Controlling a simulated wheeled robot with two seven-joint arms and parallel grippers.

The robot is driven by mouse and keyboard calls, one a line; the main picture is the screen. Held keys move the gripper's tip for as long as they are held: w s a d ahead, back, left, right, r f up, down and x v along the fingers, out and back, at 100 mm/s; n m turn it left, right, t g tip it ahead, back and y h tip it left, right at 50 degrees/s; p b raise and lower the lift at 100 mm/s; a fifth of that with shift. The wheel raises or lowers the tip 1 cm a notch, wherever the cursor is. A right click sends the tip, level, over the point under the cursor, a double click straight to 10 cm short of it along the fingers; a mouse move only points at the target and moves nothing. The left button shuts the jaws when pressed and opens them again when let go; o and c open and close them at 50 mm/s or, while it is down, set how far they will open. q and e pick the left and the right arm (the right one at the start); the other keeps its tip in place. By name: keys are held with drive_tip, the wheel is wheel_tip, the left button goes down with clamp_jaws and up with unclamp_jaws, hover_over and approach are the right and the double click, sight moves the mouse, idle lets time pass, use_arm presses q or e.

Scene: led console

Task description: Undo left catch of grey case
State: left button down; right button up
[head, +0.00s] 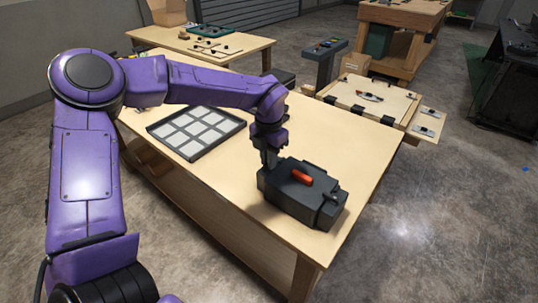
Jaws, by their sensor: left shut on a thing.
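The grey case (285,202) sits closed on the wooden table (235,192), near its right front edge. A red handle (302,176) lies on its lid, and a small dark part shows at the lid's right side. My left gripper (268,163) reaches down to the case's far left corner, pointing downward. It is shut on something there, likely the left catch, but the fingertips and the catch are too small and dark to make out. My right gripper is not in view.
A black tray with pale square cells (238,126) lies left of the case on the same table. The tabletop right of the case is clear. Other benches and a console (325,60) stand farther back.

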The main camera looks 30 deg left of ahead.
use_arm(q)
drive_tip(key=c, duration=1.1)
unclamp_jaws()
drive_tip(key=shift+c, duration=0.2)
wheel_tip(320, 180, up, 11)
drive_tip(key=b, duration=0.1)
drive_tip(key=shift+f, duration=0.2)
